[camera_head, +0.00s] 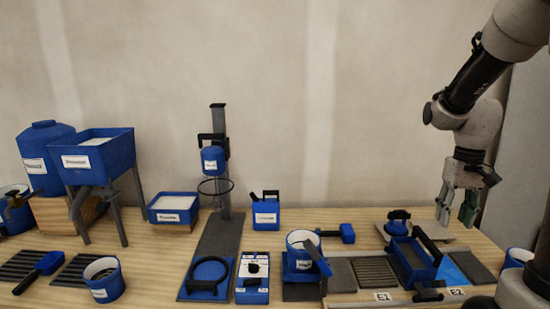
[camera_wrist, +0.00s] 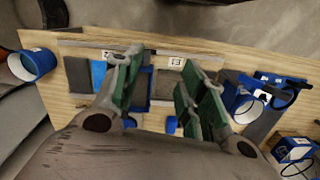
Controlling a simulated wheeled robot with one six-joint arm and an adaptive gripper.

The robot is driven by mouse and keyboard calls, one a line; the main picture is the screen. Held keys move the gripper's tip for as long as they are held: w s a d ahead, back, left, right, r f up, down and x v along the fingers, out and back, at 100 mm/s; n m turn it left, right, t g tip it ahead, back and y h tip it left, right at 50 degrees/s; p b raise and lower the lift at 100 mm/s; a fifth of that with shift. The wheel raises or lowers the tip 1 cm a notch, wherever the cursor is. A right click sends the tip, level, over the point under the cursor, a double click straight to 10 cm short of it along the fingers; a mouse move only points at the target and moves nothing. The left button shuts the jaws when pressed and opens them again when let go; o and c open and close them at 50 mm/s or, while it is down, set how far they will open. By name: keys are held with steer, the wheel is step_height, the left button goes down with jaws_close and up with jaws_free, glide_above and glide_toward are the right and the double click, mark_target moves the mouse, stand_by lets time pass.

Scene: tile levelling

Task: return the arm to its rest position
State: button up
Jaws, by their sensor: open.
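My gripper (camera_head: 457,206) hangs at the right side of the bench, fingers pointing down, above the back right of the tile area. In the wrist view my gripper (camera_wrist: 153,88) has its two green-padded fingers spread apart with nothing between them. My arm comes down from the upper right of the head view, bent at the elbow. A blue tool with a long handle (camera_head: 413,262) stands below and left of the gripper on the tile boards. A small blue round-topped tool (camera_head: 398,222) stands just behind it.
Left along the wooden bench (camera_head: 150,260) stand a blue hopper (camera_head: 110,155), a stand with a blue container (camera_head: 213,160), a blue can (camera_head: 265,212) and a white-lined bucket (camera_head: 303,245). A blue-and-white cup (camera_wrist: 38,64) sits at the bench end. The air above the bench's middle is clear.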

steer(key=s+a+r+n+t, duration=0.1)
steer(key=s+a+r+t, duration=0.1)
steer(key=s+a+r, duration=0.2)
steer(key=s+a+r+n+t, duration=0.1)
steer(key=s+a+r+t, duration=0.2)
steer(key=s+r, duration=0.3)
steer(key=s, duration=0.4)
steer(key=shift+s+a+r, duration=0.15)
steer(key=shift+s+a, duration=0.2)
